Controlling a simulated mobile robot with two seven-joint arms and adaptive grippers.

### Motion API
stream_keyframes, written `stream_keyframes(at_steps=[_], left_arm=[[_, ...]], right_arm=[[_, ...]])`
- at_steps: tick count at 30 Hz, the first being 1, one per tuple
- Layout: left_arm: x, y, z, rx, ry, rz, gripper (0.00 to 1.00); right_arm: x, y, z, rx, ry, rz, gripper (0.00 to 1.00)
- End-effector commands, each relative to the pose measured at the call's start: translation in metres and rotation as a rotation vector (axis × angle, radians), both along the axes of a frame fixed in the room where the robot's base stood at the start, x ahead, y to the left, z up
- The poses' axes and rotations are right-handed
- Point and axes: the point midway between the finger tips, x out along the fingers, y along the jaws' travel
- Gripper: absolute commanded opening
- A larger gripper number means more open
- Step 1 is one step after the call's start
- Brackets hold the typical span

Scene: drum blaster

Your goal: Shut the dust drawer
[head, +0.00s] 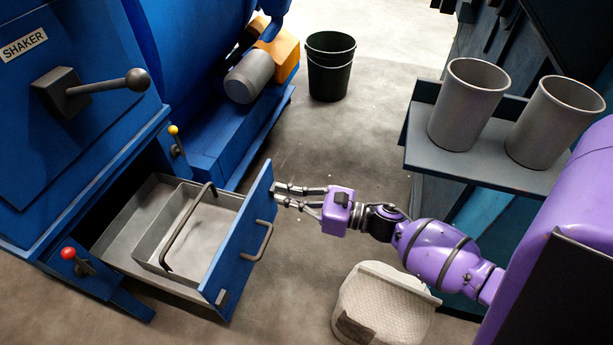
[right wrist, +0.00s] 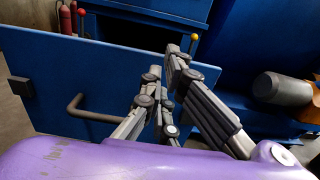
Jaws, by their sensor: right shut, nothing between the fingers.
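The dust drawer (head: 238,250) is pulled out of the blue machine, with its blue front panel facing right and a bent grey handle (head: 258,241) on it. A grey metal bin with a raised handle sits inside the drawer. My right gripper (head: 275,194) is shut and empty, its fingertips at or very near the upper far part of the drawer front. I cannot tell if they touch. In the right wrist view, the drawer front (right wrist: 90,75) spans the left and middle, with its handle (right wrist: 88,108) left of the fingers. My left gripper is not in view.
The blue shaker machine (head: 75,130) has a black-knobbed lever (head: 100,85), a yellow-knobbed lever (head: 176,143) and a red-knobbed lever (head: 76,260). A black bucket (head: 330,68) stands at the back. Two grey cups sit on a shelf (head: 430,150) at right. A whitish sack (head: 385,305) lies in front.

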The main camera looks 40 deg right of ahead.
Motion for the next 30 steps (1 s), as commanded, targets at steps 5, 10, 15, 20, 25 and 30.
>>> stream_keyframes(at_steps=[5, 10, 15, 20, 25, 30], left_arm=[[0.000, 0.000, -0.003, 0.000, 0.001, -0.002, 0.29], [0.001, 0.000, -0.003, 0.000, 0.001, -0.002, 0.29], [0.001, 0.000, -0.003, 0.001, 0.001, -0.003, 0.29], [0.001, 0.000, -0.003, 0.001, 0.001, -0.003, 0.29], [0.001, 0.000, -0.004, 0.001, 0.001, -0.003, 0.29], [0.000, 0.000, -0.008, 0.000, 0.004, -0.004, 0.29]], right_arm=[[0.024, 0.019, 0.000, -0.001, -0.001, 0.002, 0.00], [0.034, 0.027, -0.001, -0.001, 0.001, 0.001, 0.00], [0.037, 0.029, 0.000, 0.000, 0.001, 0.000, 0.00], [0.037, 0.029, 0.000, 0.000, 0.001, 0.000, 0.00], [0.038, 0.030, 0.000, 0.001, 0.001, 0.000, 0.00], [0.050, 0.039, -0.001, 0.003, 0.000, 0.000, 0.00]])
